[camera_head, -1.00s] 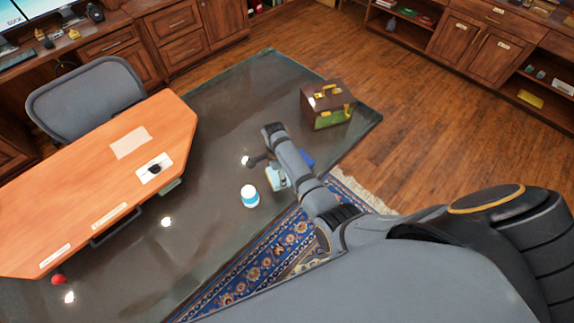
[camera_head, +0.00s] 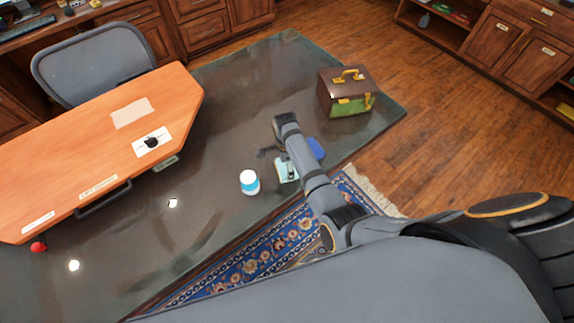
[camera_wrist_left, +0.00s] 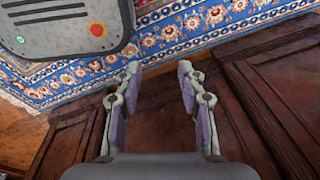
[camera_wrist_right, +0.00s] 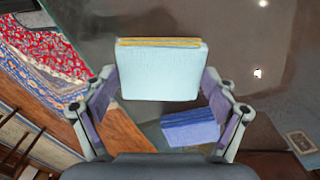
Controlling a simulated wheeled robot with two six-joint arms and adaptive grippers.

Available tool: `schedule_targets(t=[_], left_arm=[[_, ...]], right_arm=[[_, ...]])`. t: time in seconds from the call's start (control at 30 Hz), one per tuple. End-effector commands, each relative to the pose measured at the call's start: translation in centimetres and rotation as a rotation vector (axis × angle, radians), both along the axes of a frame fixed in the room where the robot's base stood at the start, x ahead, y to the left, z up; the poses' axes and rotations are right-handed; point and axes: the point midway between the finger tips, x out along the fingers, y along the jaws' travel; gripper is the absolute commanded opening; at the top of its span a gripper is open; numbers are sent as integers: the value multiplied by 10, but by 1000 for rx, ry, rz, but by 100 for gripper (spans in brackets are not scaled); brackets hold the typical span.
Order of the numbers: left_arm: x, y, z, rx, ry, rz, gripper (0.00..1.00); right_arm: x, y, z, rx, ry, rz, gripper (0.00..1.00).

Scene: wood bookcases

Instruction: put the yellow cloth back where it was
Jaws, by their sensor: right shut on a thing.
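My right gripper (camera_wrist_right: 160,78) is shut on a pale blue block with a yellow edge (camera_wrist_right: 160,75), held between its fingers. In the head view this pale block (camera_head: 287,170) shows beside my right arm, above the dark glossy surface. I cannot tell whether its yellow edge is cloth. No separate yellow cloth is clear; a small yellow thing (camera_head: 566,112) sits on a low shelf at the right edge. My left gripper (camera_wrist_left: 157,70) is open and empty in the left wrist view, above the patterned rug and brown wood.
A white and blue bottle (camera_head: 249,182) and a brown case with yellow handles (camera_head: 345,92) stand on the dark surface (camera_head: 225,95). A blue block (camera_wrist_right: 190,128) lies below the right gripper. An orange-brown desk (camera_head: 75,160) and grey chair (camera_head: 95,65) are at left.

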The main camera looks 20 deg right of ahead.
Motion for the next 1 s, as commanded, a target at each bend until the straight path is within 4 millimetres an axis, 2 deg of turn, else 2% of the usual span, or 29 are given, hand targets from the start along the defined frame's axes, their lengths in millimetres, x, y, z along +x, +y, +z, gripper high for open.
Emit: schedule_targets(t=[0.07, 0.1, 0.2, 0.53, 0.67, 0.87, 1.0], left_arm=[[-2, 5, -1, 6, 3, -2, 40], [-3, 7, -1, 9, 5, -3, 40], [-6, 11, -1, 14, 9, -4, 40], [-7, 12, -1, 14, 12, -4, 40], [-8, 11, 2, 14, 14, -4, 40], [-9, 10, 31, 12, 15, -3, 40], [-9, 9, 62, 12, 15, -3, 40]], right_arm=[[0, 0, -3, 0, 0, 0, 52], [0, 0, -3, 0, 0, 0, 88], [0, 0, -3, 0, 0, 0, 100], [0, 0, -2, 0, 0, 0, 100], [0, 0, 4, 1, -1, 0, 100], [0, 0, 31, 0, 0, 0, 100], [0, 0, 60, 0, 0, 0, 100]])
